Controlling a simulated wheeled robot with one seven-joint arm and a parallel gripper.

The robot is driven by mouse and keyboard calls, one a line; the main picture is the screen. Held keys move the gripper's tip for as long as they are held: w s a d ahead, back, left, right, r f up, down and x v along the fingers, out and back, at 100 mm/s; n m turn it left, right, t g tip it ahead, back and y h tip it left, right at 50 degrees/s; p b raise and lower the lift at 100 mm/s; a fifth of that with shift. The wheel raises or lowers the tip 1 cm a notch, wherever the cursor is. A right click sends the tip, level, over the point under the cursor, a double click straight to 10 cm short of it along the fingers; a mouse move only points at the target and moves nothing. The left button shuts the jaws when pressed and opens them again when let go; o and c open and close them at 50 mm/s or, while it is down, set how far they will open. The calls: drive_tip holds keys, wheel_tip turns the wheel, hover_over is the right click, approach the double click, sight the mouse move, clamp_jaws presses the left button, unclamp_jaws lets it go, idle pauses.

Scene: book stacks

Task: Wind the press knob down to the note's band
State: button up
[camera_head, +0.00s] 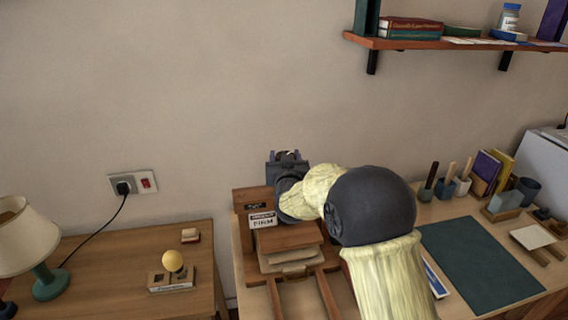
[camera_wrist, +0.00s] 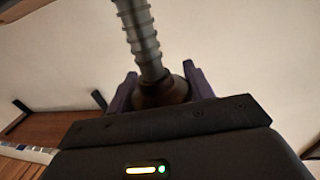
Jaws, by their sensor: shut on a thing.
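The wooden book press (camera_head: 292,238) stands on the right-hand desk, with layered boards or books between its plates. A white note (camera_head: 263,220) on it appears to read "FIRM", with a small dark label (camera_head: 256,206) above. My gripper (camera_head: 287,156) is over the top of the press. In the wrist view, its purple fingers (camera_wrist: 161,84) sit on both sides of the dark brown knob (camera_wrist: 165,94) and are shut on it. The grey threaded screw (camera_wrist: 145,42) runs from the knob. My arm hides much of the press's right side, and I cannot see a band by the screw.
A wall shelf (camera_head: 450,44) with books is at upper right. A dark green mat (camera_head: 478,262) and several pots with tools lie right of my arm. A lamp (camera_head: 28,230) and a yellow-knobbed stamp (camera_head: 172,262) are on the left table.

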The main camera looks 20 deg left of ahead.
drive_tip(key=shift+w+d+r+m+t+h+p, duration=0.15)
drive_tip(key=shift+r+m+t+h, duration=0.15)
drive_tip(key=shift+m+h, duration=0.35)
drive_tip(key=shift+s+a+r+m+t+h+p, duration=0.15)
drive_tip(key=shift+r+m+t+h, duration=0.15)
drive_tip(key=shift+h, duration=0.55)
drive_tip(key=shift+w+d+m+h, duration=0.15)
drive_tip(key=shift+m+h, duration=0.1)
drive_tip(key=shift+h, duration=0.05)
drive_tip(key=o, duration=1)
drive_tip(key=shift+c, duration=0.2)
drive_tip(key=shift+f, duration=0.3)
drive_tip(key=shift+s+d, duration=0.1)
drive_tip(key=shift+s, duration=0.35)
drive_tip(key=b+v, duration=0.3)
drive_tip(key=v, duration=1.3)
drive_tip(key=shift+s, duration=0.3)
drive_tip(key=shift+d, duration=0.1)
